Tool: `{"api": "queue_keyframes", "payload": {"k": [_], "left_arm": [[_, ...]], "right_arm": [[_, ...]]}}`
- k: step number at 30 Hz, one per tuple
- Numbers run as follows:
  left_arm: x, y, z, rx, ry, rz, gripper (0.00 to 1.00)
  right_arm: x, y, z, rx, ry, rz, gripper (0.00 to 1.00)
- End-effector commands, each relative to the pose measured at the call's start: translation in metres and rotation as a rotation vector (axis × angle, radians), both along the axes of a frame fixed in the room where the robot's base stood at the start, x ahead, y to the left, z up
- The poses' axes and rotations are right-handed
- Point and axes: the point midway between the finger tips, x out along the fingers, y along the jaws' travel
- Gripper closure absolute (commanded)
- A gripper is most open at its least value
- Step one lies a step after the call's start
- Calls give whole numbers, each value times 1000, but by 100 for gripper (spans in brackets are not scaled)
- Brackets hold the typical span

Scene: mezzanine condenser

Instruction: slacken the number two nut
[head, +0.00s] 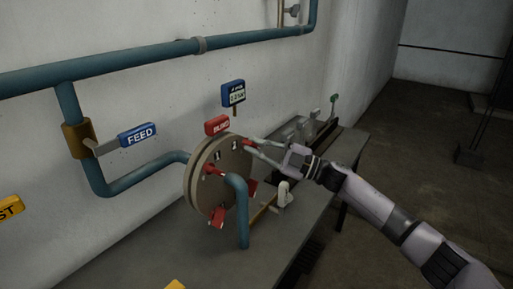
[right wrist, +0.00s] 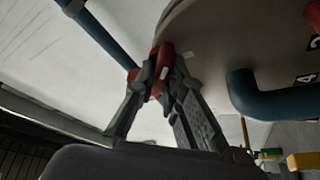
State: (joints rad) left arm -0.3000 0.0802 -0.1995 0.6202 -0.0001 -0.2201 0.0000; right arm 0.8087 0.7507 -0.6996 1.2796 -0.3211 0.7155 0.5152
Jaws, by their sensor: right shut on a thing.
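A round grey-beige flange (head: 202,183) stands on the bench with several red nuts or handles around its face. Small dark number plates sit beside them. My right gripper (head: 247,146) reaches in from the right to the flange's upper right edge. In the right wrist view, my right gripper (right wrist: 161,72) is closed around a red nut (right wrist: 163,60) at the rim of the flange (right wrist: 215,50). A number plate (right wrist: 314,42) there seems to read 2, near another red piece (right wrist: 314,14). I cannot read the held nut's number. My left gripper is not in view.
A blue pipe elbow (head: 238,205) comes out of the flange's front, close to my gripper. The bench (head: 150,240) is bare at front left.

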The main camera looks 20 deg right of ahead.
Motion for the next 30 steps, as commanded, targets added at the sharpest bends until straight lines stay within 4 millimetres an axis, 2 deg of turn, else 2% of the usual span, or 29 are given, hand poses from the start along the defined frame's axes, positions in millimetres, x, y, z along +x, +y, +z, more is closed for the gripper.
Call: {"api": "queue_keyframes", "payload": {"k": [9, 10, 18, 26, 30], "left_arm": [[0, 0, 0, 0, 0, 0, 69], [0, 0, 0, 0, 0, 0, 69], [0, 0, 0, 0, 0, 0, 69], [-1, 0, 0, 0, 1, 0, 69], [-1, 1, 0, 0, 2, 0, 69]], "right_arm": [[0, 0, -1, -2, 2, 0, 100], [0, 0, -1, -2, 2, 0, 88], [0, 0, -1, -1, 2, 0, 70], [0, 0, 0, 1, 1, 0, 69], [-4, -6, -3, 0, 2, -1, 69]]}}
